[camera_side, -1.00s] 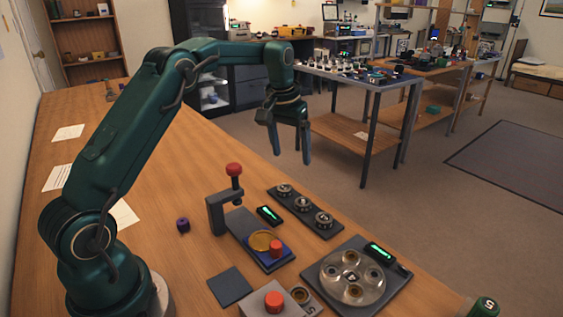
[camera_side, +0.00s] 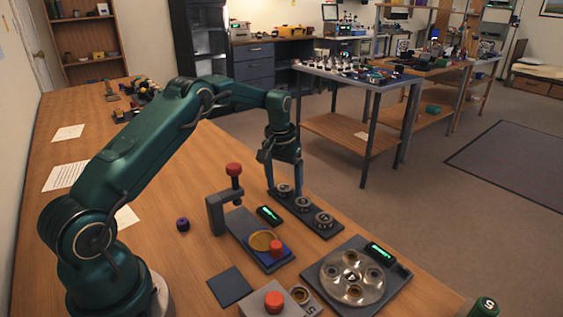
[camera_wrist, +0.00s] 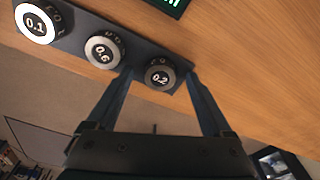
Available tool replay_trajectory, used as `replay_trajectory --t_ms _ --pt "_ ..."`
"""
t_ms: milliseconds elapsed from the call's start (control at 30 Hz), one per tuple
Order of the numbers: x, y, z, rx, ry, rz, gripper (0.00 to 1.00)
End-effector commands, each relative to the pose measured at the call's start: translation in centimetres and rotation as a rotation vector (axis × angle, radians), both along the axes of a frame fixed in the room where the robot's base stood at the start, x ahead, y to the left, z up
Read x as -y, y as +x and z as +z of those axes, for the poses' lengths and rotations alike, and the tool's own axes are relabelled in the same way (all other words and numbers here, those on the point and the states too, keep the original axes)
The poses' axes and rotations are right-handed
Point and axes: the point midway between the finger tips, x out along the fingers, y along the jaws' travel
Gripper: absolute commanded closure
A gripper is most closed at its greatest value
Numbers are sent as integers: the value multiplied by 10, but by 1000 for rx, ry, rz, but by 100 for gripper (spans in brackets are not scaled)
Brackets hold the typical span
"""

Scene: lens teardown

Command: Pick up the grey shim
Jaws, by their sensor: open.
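A dark rack (camera_side: 312,226) on the wooden bench holds three round pieces in a row. In the wrist view they are marked 0.1 (camera_wrist: 35,24), 0.6 (camera_wrist: 104,50) and 0.2 (camera_wrist: 160,75). The 0.2 piece looks the greyest, the 0.1 piece the whitest; I cannot tell for sure which is the grey shim. My gripper (camera_side: 284,186) is open and points down at the rack's far end. In the wrist view its fingertips (camera_wrist: 159,78) lie on either side of the 0.2 piece; whether they touch it cannot be told.
A press stand with a red knob (camera_side: 234,169) and a lit green display (camera_side: 269,215) stand beside the rack. A round metal carousel (camera_side: 352,279) sits nearer the camera. A purple piece (camera_side: 183,224) lies on the bench.

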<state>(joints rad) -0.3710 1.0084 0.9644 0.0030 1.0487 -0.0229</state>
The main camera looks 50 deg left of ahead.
Motion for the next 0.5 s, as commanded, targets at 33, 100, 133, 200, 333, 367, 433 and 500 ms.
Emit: replay_trajectory --t_ms 33,100,133,200,333,367,433,500 --pt "0 0 0 0 0 0 27" --pt "0 0 0 0 0 0 53" --pt "0 0 0 0 0 0 65" --pt "0 0 0 0 0 0 92" --pt "0 0 1 1 0 0 100" --pt "0 0 1 1 0 0 100" --pt "0 0 1 1 0 0 100" --pt "0 0 1 1 0 0 100"
